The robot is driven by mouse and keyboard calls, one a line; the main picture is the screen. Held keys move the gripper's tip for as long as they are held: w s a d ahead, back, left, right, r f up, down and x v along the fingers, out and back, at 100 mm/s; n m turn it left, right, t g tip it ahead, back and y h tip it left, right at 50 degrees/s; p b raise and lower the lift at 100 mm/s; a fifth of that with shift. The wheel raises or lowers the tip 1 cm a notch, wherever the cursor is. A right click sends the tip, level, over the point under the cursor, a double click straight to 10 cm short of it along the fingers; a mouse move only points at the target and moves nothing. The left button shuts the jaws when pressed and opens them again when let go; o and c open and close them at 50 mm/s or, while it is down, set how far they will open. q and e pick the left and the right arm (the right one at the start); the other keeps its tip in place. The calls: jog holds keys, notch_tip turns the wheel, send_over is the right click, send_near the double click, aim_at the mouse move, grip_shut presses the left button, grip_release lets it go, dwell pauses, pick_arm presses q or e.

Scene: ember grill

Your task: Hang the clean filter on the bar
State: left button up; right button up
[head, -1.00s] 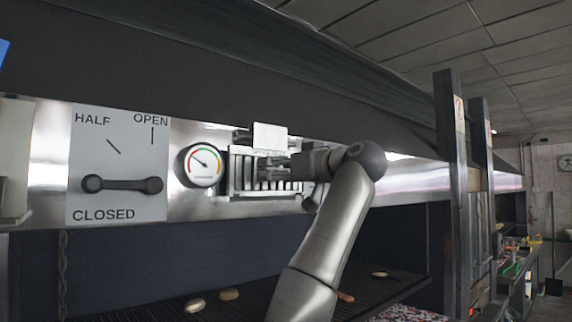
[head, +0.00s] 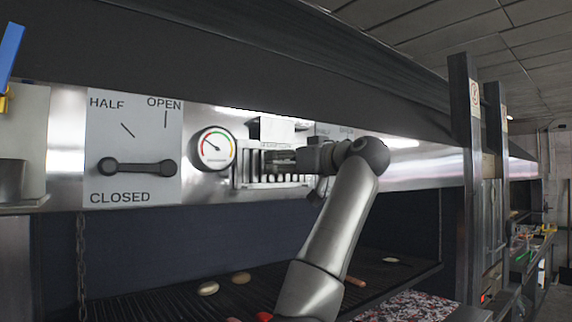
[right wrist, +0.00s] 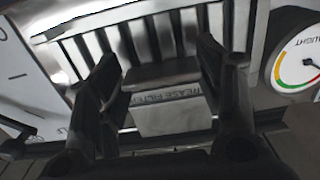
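The filter (head: 262,183) is a silvery slatted panel, upright in front of the steel hood face, right of the round gauge. It fills the upper part of the right wrist view (right wrist: 150,40). My right gripper (head: 282,160) is at its upper part. My left gripper is not in view.
The gauge (head: 213,147) and a lever panel (head: 135,135) marked half, open and closed are to the left. The dark hood (head: 250,75) overhangs above. The grill (head: 170,305) below holds several food items. Dark posts (head: 467,190) stand at the right.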

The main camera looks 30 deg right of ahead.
jog(key=o, duration=0.5)
jog(key=shift+r, duration=0.1)
jog(key=shift+s, duration=0.1)
jog(key=s, duration=0.8)
jog(key=s+d, duration=0.1)
jog(key=s, duration=0.3)
jog(key=shift+w, duration=0.1)
